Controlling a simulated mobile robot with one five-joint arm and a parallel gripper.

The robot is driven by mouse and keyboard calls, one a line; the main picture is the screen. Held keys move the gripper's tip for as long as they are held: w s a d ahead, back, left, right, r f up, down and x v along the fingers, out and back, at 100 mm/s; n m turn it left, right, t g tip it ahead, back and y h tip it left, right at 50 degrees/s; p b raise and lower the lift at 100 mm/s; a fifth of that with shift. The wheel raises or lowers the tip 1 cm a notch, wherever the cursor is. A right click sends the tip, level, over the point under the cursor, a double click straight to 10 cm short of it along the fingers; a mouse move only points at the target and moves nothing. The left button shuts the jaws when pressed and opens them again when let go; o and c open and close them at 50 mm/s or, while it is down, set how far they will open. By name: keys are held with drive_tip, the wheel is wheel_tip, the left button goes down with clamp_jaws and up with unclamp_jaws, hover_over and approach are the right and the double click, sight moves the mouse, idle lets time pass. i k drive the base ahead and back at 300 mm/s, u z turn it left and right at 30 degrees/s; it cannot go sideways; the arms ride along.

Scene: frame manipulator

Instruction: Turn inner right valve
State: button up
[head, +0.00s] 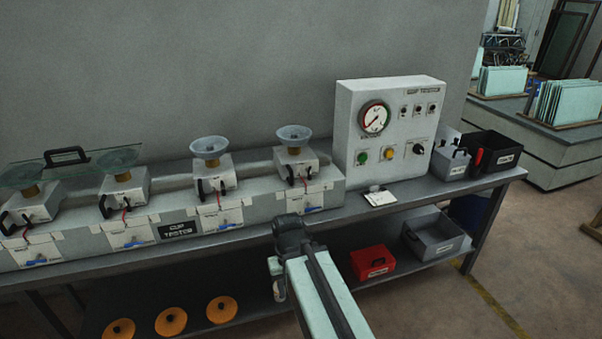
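Four cup stations stand in a row on the workbench, each with a small blue valve handle on its front. The inner right valve (228,226) is on the third station from the left, below a grey block with a clear suction cup (208,147). Its blue handle looks roughly level. The outer right valve (312,209) is to its right. My arm reaches up from the bottom edge, and its dark end joint is in front of the bench, right of the inner right valve and apart from it. I cannot make out my gripper's fingers.
A glass pane (75,166) with a black handle rests over the two left cups. A tester box (388,125) with a gauge and knobs stands right of the stations. A red box (373,262) and a grey bin (433,235) are on the lower shelf.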

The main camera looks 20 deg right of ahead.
sight(226, 226)
drive_tip(key=k, duration=1.3)
drive_tip(key=u, duration=0.4)
drive_tip(key=i, duration=1.3)
drive_tip(key=u, duration=0.85)
drive_tip(key=k, duration=0.7)
drive_tip(key=u, duration=0.15)
drive_tip(key=i, duration=0.9)
drive_tip(key=z, duration=0.05)
